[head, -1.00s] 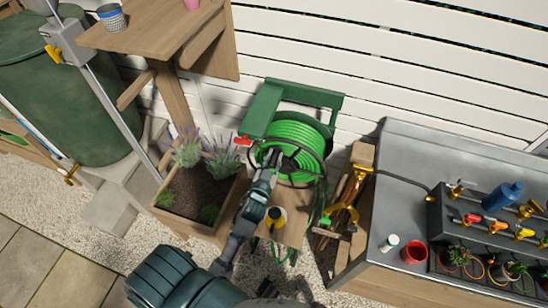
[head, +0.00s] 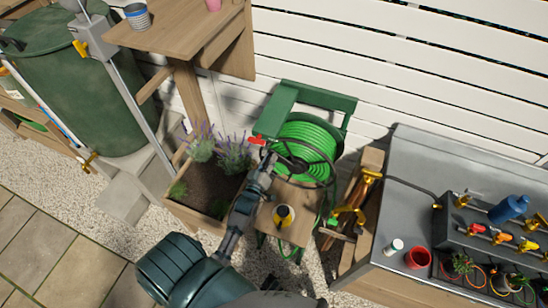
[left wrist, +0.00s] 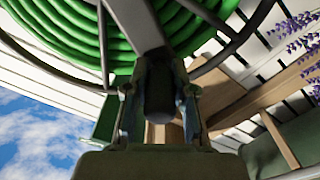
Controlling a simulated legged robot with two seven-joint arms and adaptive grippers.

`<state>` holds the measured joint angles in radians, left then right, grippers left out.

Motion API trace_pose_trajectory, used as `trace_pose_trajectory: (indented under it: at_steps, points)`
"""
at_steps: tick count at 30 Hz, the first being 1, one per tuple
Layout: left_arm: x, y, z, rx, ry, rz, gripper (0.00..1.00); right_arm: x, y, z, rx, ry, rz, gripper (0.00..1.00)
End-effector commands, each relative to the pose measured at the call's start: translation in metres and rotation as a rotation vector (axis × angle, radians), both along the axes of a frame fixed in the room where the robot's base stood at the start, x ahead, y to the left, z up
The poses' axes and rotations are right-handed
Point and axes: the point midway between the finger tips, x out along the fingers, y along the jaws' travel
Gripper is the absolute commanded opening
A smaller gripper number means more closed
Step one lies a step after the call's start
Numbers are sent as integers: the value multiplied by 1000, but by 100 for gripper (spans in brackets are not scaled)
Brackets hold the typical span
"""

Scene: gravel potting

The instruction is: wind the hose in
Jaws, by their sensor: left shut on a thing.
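The green hose (head: 318,134) lies in coils on a reel with a green frame (head: 345,103) against the white fence. A loose length of hose (head: 292,250) hangs below the reel. The reel's dark wheel (left wrist: 225,28) has spokes and faces me. My left gripper (head: 268,168) is at the wheel's left side. In the left wrist view its fingers (left wrist: 160,105) are shut around a dark, rounded crank handle (left wrist: 159,90), with the coils close behind. My right gripper is not in view.
A planter with lavender (head: 172,208) stands left, a wooden crate with tools (head: 345,240) right. A grey-topped bench (head: 415,160) is farther right.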

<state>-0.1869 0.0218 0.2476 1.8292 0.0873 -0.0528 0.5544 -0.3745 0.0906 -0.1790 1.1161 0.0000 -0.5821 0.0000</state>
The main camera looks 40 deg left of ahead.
Motion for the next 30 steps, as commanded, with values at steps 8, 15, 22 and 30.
trace_pose_trajectory:
  at_steps: [8,15,22,30]
  points:
    - [-3,11,-30,-252,-56,-1,0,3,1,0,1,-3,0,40]
    - [-4,16,-55,-473,-111,0,0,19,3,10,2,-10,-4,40]
    - [-3,14,-80,-687,-164,1,0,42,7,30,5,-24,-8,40]
    - [-1,6,-107,-931,-222,1,0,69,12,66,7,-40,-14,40]
